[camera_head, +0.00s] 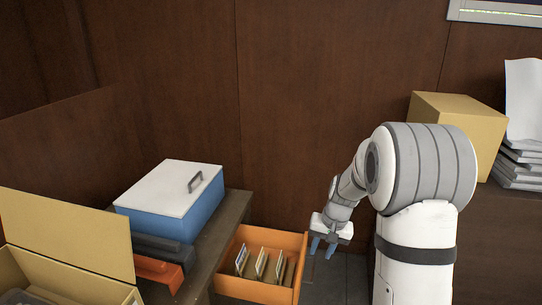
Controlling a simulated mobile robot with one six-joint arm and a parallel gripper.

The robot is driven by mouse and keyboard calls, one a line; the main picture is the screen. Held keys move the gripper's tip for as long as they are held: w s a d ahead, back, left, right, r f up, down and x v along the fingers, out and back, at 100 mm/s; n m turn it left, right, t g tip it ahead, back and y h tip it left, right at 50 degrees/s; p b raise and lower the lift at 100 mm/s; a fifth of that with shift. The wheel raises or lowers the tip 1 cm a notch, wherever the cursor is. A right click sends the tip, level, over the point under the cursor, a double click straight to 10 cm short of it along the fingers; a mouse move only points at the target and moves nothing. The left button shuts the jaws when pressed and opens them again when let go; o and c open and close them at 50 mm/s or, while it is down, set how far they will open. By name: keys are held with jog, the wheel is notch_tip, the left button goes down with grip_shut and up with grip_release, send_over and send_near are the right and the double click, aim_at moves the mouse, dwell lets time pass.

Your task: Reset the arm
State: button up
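My gripper (322,250) hangs at the end of my white and grey arm, right of the middle of the view.
The orange bin holds several upright cards (261,263). Left of it, a dark table (233,215) bears a blue box with a white lid (168,185). An open cardboard box (75,235) is at the lower left. A closed carton (465,115) and paper stacks (520,165) are at right.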

jog(key=s+a+r+n+p, duration=0.1)
jog(key=s+r+p, duration=0.6)
jog(key=r, duration=0.4)
jog(key=s+a+r+n+t+h+p, duration=0.1)
jog(key=s+r+p, duration=0.6)
jog(key=r, duration=0.5)
jog(key=s+a+r+n+h+p, duration=0.1)
jog(key=s+a+r+p, duration=0.1)
jog(key=s+r+p, duration=0.5)
jog(key=s+r, duration=0.3)
jog(key=r, duration=0.1)
jog(key=shift+s+r+t, duration=0.3)
jog(key=shift+s+t, duration=0.05)
jog(key=shift+t, duration=0.05)
jog(key=shift+a, duration=0.2)
